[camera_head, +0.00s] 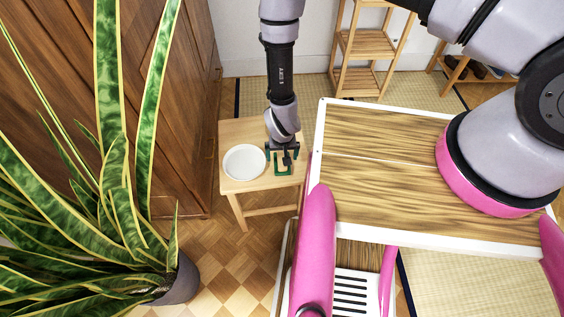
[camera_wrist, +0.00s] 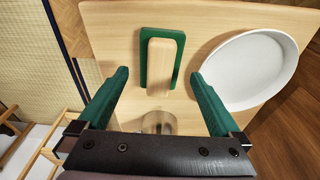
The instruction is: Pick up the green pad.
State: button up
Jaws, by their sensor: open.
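The green pad (camera_wrist: 145,77) lies on the small wooden stool, with a pale wooden block-like handle (camera_wrist: 160,66) along its middle. In the head view the pad is hard to tell from my green fingers. My gripper (camera_wrist: 159,75) is open and empty above the stool, one finger on either side of the pad in the wrist view, with gaps to both. In the head view my gripper (camera_head: 283,162) is over the right part of the stool top. I cannot tell its exact height above the pad.
A white round dish (camera_head: 244,162) stands on the stool (camera_head: 240,132), left of my gripper. A small shiny round object (camera_wrist: 158,122) shows near the palm. A large potted plant (camera_head: 105,190) is left, a wooden cabinet (camera_head: 185,90) behind it, and a shelf rack (camera_head: 362,45) at the back.

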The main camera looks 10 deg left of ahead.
jog(key=f, duration=0.3)
jog(key=shift+w+f, duration=0.25)
jog(key=shift+f, duration=0.1)
jog(key=c, duration=1.3)
jog(key=shift+r, duration=0.1)
notch_tip(320, 180, up, 10)
jog(key=shift+f, duration=0.1)
